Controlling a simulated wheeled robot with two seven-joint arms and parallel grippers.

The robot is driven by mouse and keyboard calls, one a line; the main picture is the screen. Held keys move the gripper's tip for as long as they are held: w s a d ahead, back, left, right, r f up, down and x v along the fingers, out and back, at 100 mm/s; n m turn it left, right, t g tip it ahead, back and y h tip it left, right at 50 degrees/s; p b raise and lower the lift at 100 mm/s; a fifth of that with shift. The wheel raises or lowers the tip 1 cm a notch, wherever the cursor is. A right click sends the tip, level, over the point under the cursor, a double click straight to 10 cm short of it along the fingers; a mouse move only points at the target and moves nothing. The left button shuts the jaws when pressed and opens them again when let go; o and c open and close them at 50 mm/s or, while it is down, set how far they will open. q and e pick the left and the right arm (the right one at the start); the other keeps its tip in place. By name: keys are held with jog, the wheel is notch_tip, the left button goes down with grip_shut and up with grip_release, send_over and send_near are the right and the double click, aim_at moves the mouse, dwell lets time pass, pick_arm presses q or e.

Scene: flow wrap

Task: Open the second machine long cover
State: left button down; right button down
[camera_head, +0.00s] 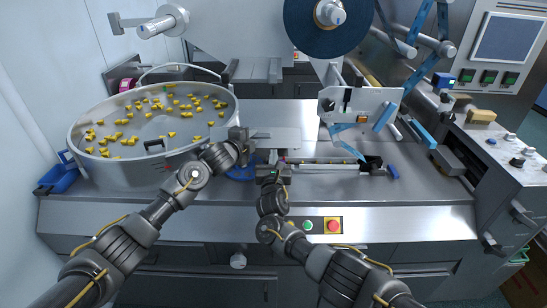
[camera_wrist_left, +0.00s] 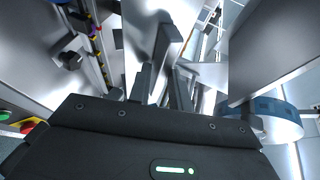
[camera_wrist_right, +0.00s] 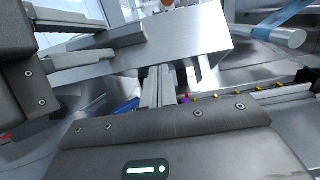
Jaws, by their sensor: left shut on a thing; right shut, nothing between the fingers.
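The long cover (camera_head: 280,138) is a pale metal plate at the middle of the machine, above the narrow product channel. A dark grey bar handle (camera_wrist_right: 122,37) is on its left end in the right wrist view. My left gripper (camera_head: 246,142) is shut on that handle; its fingers (camera_wrist_left: 162,88) close around the bar in the left wrist view. The plate (camera_wrist_right: 190,45) appears tilted above the channel in the right wrist view. My right gripper (camera_head: 271,168) is shut and empty just below the plate; its fingertips (camera_wrist_right: 158,75) are close to the plate's lower edge, contact unclear.
A round bowl feeder (camera_head: 75,140) with several yellow pieces stands left. A white panel machine (camera_head: 360,102) with a film roll (camera_head: 305,25) stands right. Yellow pieces line the channel (camera_wrist_right: 270,92). Green and red buttons (camera_head: 322,226) are on the front. A blue tray (camera_head: 62,178) is at left.

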dwell(0.3)
jog(key=shift+w+r, duration=0.35)
jog(key=shift+r, duration=0.45)
pick_arm(q)
jog(key=shift+f, duration=0.15)
pick_arm(e)
jog(key=shift+w+d+r, duration=0.1)
jog(key=shift+r, duration=0.1)
pick_arm(q)
jog(key=c, duration=1.6)
grip_release()
jog(key=shift+o, duration=1)
jog(key=shift+s, duration=0.1)
pick_arm(e)
jog(key=shift+r, duration=0.15)
pick_arm(q)
jog(key=shift+s, duration=0.1)
